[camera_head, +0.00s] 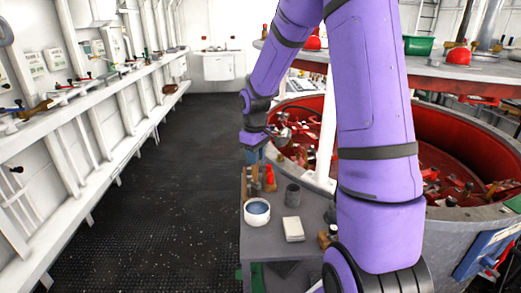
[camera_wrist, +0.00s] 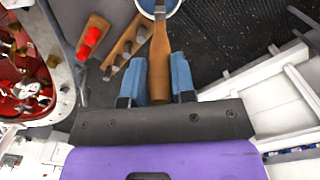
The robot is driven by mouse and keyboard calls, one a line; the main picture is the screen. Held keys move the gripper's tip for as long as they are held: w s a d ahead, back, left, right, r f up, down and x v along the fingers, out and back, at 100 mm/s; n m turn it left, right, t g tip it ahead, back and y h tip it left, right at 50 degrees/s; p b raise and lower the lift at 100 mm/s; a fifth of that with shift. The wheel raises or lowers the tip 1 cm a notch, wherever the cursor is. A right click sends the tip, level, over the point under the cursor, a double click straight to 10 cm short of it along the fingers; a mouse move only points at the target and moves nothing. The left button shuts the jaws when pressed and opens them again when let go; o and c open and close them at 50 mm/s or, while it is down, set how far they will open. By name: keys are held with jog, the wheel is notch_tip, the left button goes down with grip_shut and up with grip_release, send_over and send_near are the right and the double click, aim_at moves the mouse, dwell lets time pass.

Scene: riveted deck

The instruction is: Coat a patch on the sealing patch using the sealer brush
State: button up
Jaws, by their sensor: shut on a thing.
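My gripper (camera_head: 253,152) is over the far end of a small grey table (camera_head: 262,240). In the wrist view its two blue fingers (camera_wrist: 157,75) are closed on the wooden handle of the sealer brush (camera_wrist: 159,60). The handle runs up the picture toward a pale-rimmed bowl (camera_wrist: 147,12); the bristle end is not clear. In the head view the bowl (camera_head: 257,212) holds something blue-grey and stands at the table's left edge. A flat pale square block (camera_head: 293,229) lies to its right. I cannot tell for certain which thing is the sealing patch.
A dark cup (camera_head: 293,195) and a red item (camera_head: 270,178) stand on the table. Wooden pieces (camera_wrist: 124,45) lie beside the brush. A large red-lined round tub (camera_head: 475,150) is to the right. Dark floor (camera_head: 170,210) is clear to the left, along a white wall shelf.

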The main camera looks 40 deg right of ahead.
aim_at(257, 181)
jog(key=shift+d+f, duration=0.2)
jog(key=shift+f, duration=3.2)
jog(key=shift+r, duration=3.55)
jog(key=shift+s+a, duration=0.1)
